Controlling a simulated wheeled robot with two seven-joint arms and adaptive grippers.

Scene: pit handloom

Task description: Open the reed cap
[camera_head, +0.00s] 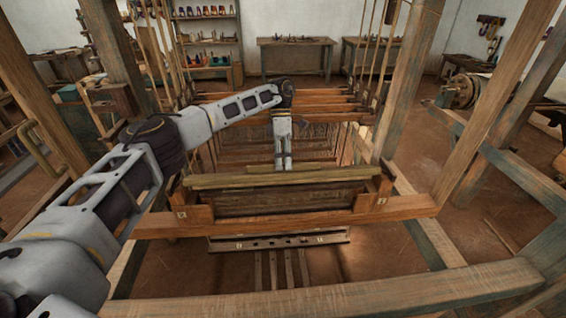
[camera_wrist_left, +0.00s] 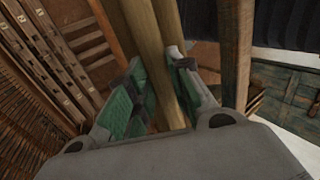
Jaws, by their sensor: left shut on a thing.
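The reed cap (camera_head: 225,181) is a long, pale yellowish wooden bar lying across the top of the loom's batten frame, in the middle of the head view. My left gripper (camera_head: 284,166) reaches down to it from behind, near the middle of its length. In the left wrist view, the green-padded fingers of this gripper (camera_wrist_left: 160,82) stand on either side of the bar (camera_wrist_left: 144,25) and are shut on it. A second strip of wood runs close beside the bar there. The fingertips' contact is partly hidden. My right gripper is not in view.
Wooden batten cheeks (camera_head: 200,213) stand at the frame's ends. A thick front beam (camera_head: 330,297) crosses the foreground. Upright loom posts (camera_head: 408,80) and hanging cords flank the arm. Several heddle bars (camera_head: 330,107) lie behind the gripper.

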